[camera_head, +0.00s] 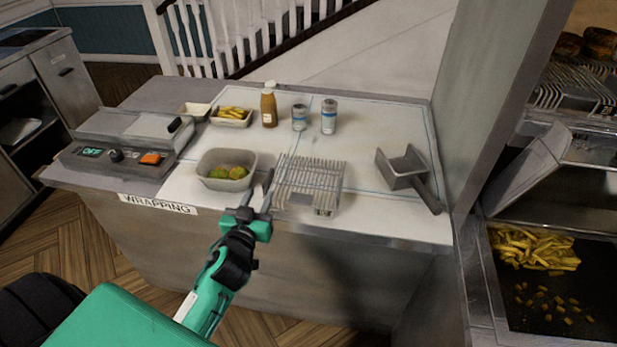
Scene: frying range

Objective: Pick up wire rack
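The wire rack (312,178), a grey grid of thin parallel bars, lies on the white counter near its front edge, right of the middle. My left gripper (259,193), on a green and black arm, is at the rack's left side, over the counter's front edge. Its two fingers point away from me and stand apart with a gap between them. The right finger is close to the rack's left edge; I cannot tell whether it touches. No part of the rack shows clearly between the fingers. My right gripper is out of view.
A grey bin with green pieces (212,180) stands just left of the gripper. A scoop (402,172) lies to the right. A sauce bottle (268,108) and two cans (329,117) stand behind. A sealing machine (130,140) is at left; a wall closes the right.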

